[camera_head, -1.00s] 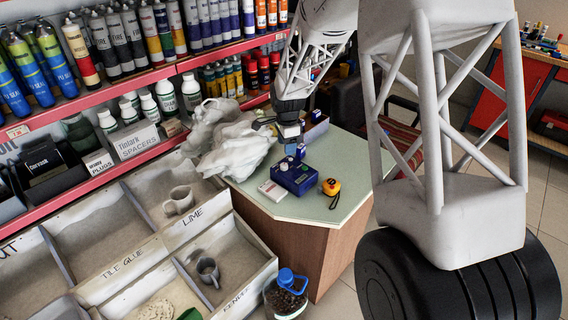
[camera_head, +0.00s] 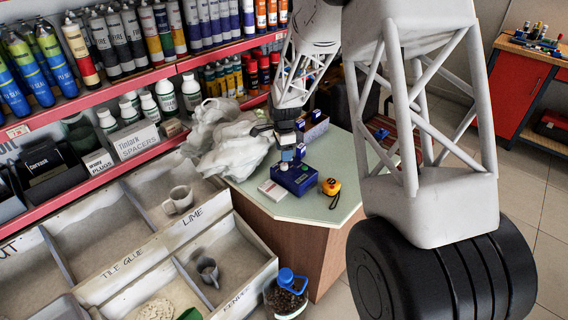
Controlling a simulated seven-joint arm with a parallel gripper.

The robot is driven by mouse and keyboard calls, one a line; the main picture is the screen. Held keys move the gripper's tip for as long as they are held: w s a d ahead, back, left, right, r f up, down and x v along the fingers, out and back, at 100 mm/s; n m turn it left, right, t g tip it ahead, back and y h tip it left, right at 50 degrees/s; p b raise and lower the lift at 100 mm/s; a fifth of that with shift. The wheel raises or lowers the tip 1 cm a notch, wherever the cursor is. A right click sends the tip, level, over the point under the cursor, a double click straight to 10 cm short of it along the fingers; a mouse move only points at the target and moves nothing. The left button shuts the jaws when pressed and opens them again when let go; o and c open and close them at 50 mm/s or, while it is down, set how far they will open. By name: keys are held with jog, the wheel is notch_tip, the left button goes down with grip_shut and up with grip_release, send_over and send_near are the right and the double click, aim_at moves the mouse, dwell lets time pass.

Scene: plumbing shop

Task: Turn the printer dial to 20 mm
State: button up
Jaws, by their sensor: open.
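The printer (camera_head: 293,181) is a small dark blue box on the pale green counter top (camera_head: 325,204). Its dial is too small to make out and is likely covered by my gripper. My gripper (camera_head: 287,156) points down right over the printer's top, toward its back left. It is open, but its fingertips are small here, and I cannot tell whether they touch the printer or stand around the dial.
Crumpled plastic bags (camera_head: 232,146) fill the counter's left side. A small blue-topped box (camera_head: 316,126) stands behind. The counter's front right is clear.

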aim_at(284, 164)
jog(key=shift+f, duration=2.95)
jog(key=c, duration=0.9)
